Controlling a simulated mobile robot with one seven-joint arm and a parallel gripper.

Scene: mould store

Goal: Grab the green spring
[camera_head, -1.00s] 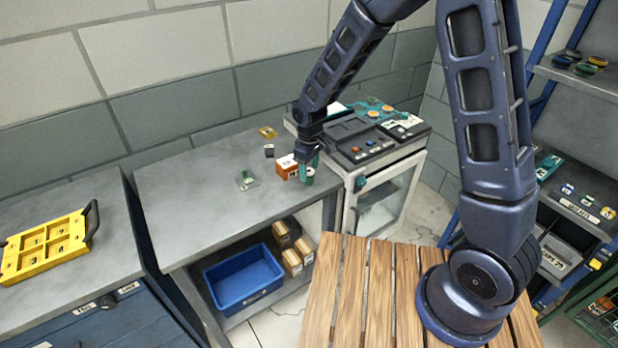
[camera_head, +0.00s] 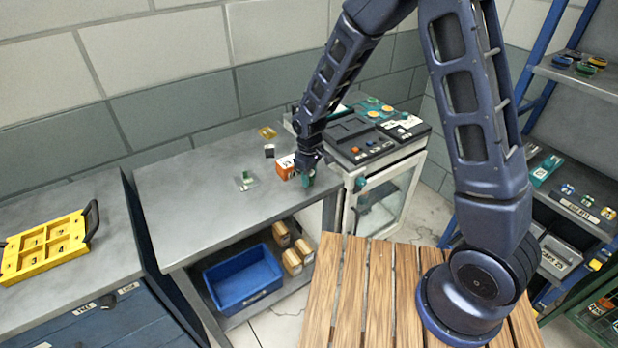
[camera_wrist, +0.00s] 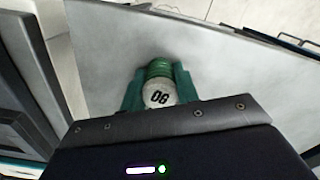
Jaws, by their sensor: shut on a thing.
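The green spring (camera_wrist: 159,68) is a ribbed green cylinder with a pale end marked with dark characters. In the wrist view it sits between the two teal fingers of my gripper (camera_wrist: 158,88), which are shut on it. There the fingers largely hide the spring. I cannot tell whether the spring touches the bench top.
A small green item (camera_head: 246,178) lies on the bench left of the box, with a dark item (camera_head: 269,150) and a yellow item (camera_head: 267,132) behind. A machine (camera_head: 375,135) stands close right of my gripper. The bench's left part is clear.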

